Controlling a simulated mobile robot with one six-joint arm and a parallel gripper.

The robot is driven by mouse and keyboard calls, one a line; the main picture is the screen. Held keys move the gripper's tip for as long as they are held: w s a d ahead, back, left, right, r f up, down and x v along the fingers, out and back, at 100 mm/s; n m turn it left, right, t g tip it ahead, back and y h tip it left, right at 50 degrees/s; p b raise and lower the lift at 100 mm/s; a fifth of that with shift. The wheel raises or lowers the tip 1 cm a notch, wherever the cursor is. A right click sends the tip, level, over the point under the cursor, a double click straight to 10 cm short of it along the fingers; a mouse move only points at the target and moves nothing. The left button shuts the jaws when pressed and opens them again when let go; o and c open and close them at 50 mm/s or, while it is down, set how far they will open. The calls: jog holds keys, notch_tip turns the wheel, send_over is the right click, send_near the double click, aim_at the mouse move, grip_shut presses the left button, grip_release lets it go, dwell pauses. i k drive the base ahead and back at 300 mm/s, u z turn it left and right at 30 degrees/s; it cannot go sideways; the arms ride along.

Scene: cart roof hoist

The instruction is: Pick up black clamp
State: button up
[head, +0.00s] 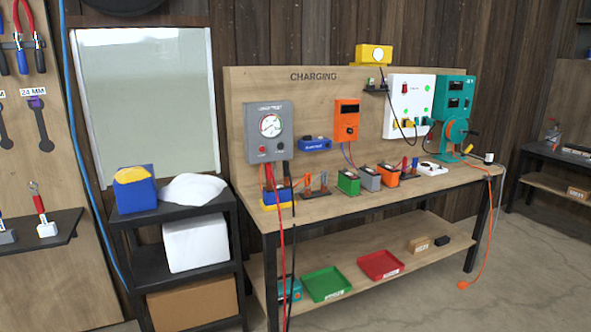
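No black clamp stands out clearly at this size. A grey tester box with a round dial (268,131) hangs on the bench's back panel. A red lead (280,240) and a black lead (292,238) hang past the bench's front edge at its left end. A blue and yellow battery (278,195) sits behind them, and small dark and red shapes above it may be clamps. Small upright pieces with orange and blue tops (316,186) stand just right of the battery. My gripper is not in view.
The wooden bench (345,208) also carries green, grey and orange boxes (370,178) and a teal reel (454,138). A black shelf cart (178,217) stands close to its left. An orange cable (487,240) hangs at the right. The floor in front right is clear.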

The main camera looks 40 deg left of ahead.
aim_at(286, 165)
jog(key=u, duration=0.1)
jog(key=i, duration=1.05)
jog(key=u, duration=0.45)
jog(key=k, duration=0.15)
jog(key=u, duration=2.35)
jog(key=k, duration=0.55)
